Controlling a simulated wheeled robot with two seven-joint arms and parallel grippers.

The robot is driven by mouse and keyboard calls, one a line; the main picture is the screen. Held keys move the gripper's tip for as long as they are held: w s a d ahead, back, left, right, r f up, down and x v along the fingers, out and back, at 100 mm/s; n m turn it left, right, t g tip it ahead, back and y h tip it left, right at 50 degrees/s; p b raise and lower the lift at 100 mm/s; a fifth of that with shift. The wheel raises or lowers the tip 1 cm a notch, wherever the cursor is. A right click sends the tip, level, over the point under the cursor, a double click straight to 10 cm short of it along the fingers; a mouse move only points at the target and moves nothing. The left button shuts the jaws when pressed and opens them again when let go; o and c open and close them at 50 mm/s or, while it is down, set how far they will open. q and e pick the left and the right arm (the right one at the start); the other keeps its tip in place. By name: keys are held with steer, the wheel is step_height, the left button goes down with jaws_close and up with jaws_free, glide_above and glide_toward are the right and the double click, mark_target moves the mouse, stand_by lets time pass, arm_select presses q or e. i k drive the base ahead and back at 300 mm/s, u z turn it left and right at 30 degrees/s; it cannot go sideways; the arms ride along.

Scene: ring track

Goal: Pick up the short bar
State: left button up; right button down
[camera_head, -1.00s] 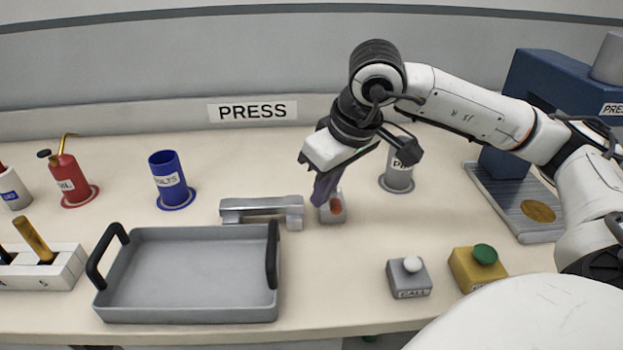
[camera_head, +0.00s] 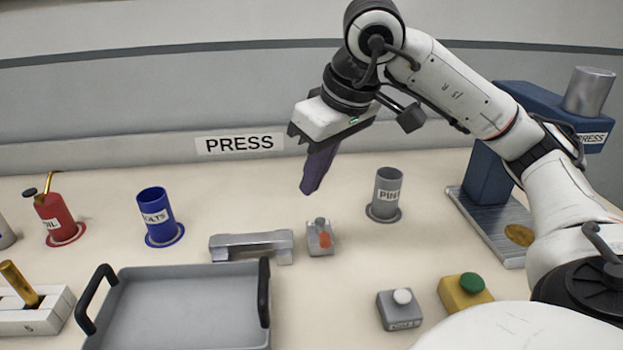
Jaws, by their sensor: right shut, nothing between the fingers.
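A short silver-grey metal bar (camera_head: 252,243) lies left of the middle of the bench, behind the grey tray. Its right end is close to a small grey block (camera_head: 320,238) with an orange patch. My right gripper (camera_head: 308,188) points down, its dark purple fingers shut with nothing between them. It is in the air above the small block, up and to the right of the bar, clear of both. My left gripper is not in view.
A grey tray (camera_head: 190,272) with black handles stands in front. A blue cup (camera_head: 156,217), a red oil can (camera_head: 57,219) and a grey pins cup (camera_head: 386,192) stand behind. White-button (camera_head: 400,310) and green-button (camera_head: 465,292) boxes are at front right, a blue press (camera_head: 489,175) at far right.

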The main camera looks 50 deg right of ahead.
mark_target(275, 240)
steer(key=k, duration=1)
